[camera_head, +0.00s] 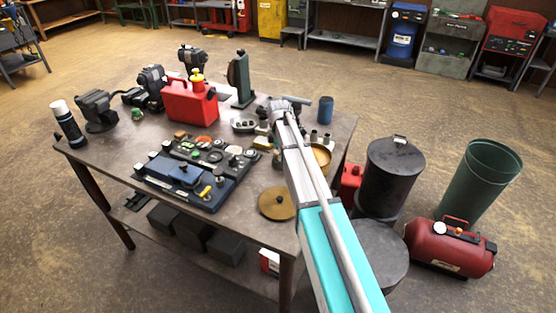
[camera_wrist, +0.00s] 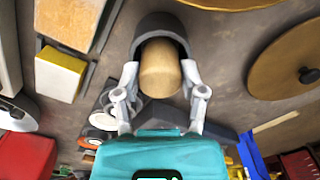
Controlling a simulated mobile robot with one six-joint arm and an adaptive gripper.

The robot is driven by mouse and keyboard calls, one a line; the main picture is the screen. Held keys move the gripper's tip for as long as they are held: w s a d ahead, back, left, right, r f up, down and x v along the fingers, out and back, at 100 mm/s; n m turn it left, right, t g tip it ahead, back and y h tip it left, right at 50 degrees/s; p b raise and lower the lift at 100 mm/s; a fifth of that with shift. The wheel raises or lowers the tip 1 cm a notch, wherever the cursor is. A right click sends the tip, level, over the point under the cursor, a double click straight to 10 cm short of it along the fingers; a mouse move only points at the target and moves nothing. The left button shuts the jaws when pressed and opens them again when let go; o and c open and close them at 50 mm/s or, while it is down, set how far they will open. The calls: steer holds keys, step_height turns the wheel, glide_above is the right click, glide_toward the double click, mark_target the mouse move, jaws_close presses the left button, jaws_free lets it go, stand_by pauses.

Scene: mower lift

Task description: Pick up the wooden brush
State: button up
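In the wrist view, a pale wooden rounded piece (camera_wrist: 160,70), which looks like the brush's handle, points toward the camera. A dark cup-like rim (camera_wrist: 162,22) curves around its far side; I cannot tell whether this is part of the brush. My gripper (camera_wrist: 160,78) is open, with one grey finger on each side of the wood. Small gaps show between the fingers and the wood. The fingertips lie close to the dark rim; contact is unclear. In the head view, my arm covers most of this spot and the gripper cannot be made out.
A brass disc (camera_head: 277,203) lies near the table's front corner; a brass pan (camera_head: 320,158) is right of my arm. A yellow-white sponge (camera_wrist: 60,74) lies left in the wrist view. A red canister (camera_head: 190,104) and a blue tool case (camera_head: 183,178) crowd the tabletop.

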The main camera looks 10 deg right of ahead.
jaws_close()
steer(key=shift+r, duration=0.2)
step_height(320, 180, up, 28)
steer(key=p, duration=2.8)
steer(key=shift+f, duration=0.2)
jaws_free()
steer(key=c, duration=0.4)
